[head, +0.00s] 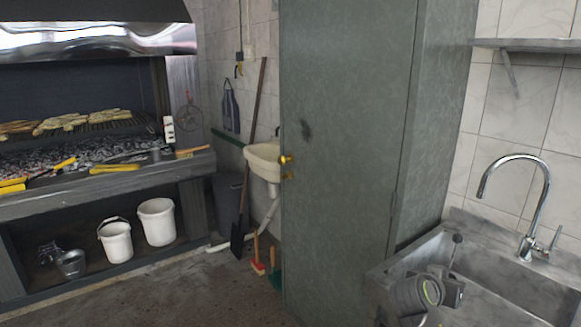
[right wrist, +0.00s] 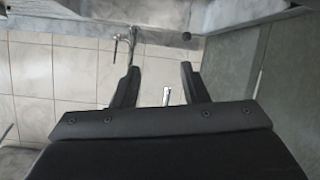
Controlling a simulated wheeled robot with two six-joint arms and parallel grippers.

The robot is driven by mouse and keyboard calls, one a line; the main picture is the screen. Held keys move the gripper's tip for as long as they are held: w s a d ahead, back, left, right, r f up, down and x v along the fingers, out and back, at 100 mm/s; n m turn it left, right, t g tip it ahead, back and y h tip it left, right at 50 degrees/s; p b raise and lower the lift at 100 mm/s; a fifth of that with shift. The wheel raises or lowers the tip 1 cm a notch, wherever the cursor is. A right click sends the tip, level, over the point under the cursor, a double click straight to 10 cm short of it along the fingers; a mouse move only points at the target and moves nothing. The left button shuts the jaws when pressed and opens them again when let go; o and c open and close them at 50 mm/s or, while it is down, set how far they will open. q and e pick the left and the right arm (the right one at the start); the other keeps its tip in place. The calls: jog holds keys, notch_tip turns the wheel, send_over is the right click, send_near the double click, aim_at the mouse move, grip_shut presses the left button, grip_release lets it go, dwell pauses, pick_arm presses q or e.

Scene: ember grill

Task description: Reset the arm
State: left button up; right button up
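My right gripper (right wrist: 160,70) shows in the right wrist view with its two black fingers spread apart. Nothing is between them. In the head view, a dark part of my right arm shows at the bottom right, in front of the metal sink (head: 505,300). Its fingers cannot be made out clearly there. My left arm and left gripper are not in view.
A curved faucet (head: 518,170) stands over the sink. A tall grey-green cabinet (head: 345,150) is left of it. A small white basin (head: 263,160), shovel (head: 241,205) and grill counter (head: 110,180) are farther left. White buckets (head: 157,221) stand below. Floor before the grill is clear.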

jog(key=s+f+n+g+y, duration=0.2)
jog(key=s+f+n+y, duration=0.2)
jog(key=s+f, duration=1.25)
jog(key=s+a+f+n+g+y, duration=0.1)
jog(key=s+a+n+y, duration=0.15)
jog(key=s, duration=0.95)
jog(key=s+a+f+n+g+y, duration=0.1)
jog(key=s+a+g+y, duration=0.15)
jog(key=s, duration=0.85)
notch_tip(320, 180, down, 27)
jog(key=d+b, duration=0.2)
jog(key=b, duration=0.1)
jog(key=s+a+f+g+b, duration=0.1)
jog(key=s+f, duration=0.6)
jog(key=f, duration=0.3)
jog(key=s+f+b, duration=0.2)
jog(key=s+f, duration=0.6)
jog(key=f, duration=0.1)
jog(key=shift+a+f+g, duration=0.35)
jog(key=shift+a, duration=0.05)
